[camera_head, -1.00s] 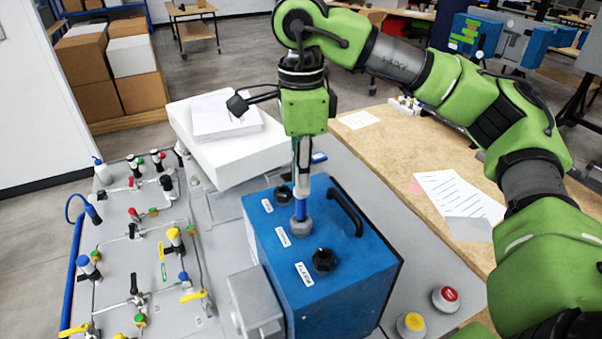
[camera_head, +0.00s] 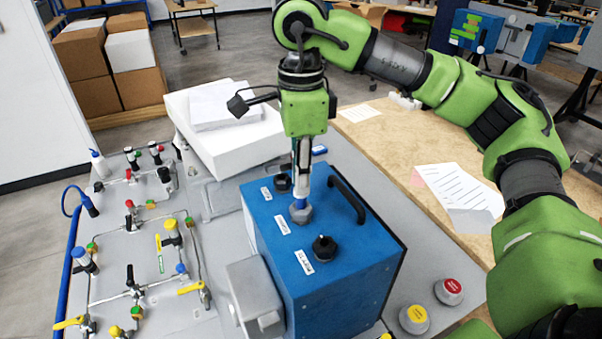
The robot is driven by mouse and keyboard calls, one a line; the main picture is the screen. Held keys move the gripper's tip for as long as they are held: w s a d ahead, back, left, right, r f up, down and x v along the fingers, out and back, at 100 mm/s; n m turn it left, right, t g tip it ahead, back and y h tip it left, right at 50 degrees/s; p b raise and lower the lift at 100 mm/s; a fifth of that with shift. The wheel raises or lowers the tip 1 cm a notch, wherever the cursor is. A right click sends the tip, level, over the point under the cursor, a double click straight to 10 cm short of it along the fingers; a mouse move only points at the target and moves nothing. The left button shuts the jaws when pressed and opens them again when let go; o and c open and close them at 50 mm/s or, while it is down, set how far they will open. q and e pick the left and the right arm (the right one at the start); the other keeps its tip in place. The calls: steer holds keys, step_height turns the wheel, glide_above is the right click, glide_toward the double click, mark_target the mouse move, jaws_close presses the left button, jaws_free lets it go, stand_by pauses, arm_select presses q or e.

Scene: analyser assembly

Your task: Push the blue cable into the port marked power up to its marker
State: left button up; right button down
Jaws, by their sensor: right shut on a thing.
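The blue analyser box (camera_head: 345,258) stands on the grey bench with a row of ports on its top. My right gripper (camera_head: 301,180) points straight down over the middle port (camera_head: 300,214), a grey fitting. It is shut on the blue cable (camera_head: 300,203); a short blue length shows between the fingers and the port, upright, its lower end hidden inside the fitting. A white label (camera_head: 282,224) lies beside this port, too small to read surely. I cannot make out a marker on the cable. My left gripper is out of view.
Black caps sit on the rear port (camera_head: 282,183) and front port (camera_head: 324,248). A black handle (camera_head: 347,200) arches along the box's right side. A grey block (camera_head: 255,292) adjoins its left. A valve panel (camera_head: 130,250) lies left; red (camera_head: 449,290) and yellow (camera_head: 414,318) buttons stand right.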

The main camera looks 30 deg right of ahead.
steer(key=shift+f+b, duration=0.85)
steer(key=shift+f, duration=0.3)
steer(key=c, duration=2)
jaws_free()
steer(key=shift+o, duration=0.2)
steer(key=shift+r, duration=0.1)
steer(key=shift+r+p, duration=2.35)
steer(key=shift+r, duration=1.15)
steer(key=shift+s+f, duration=0.1)
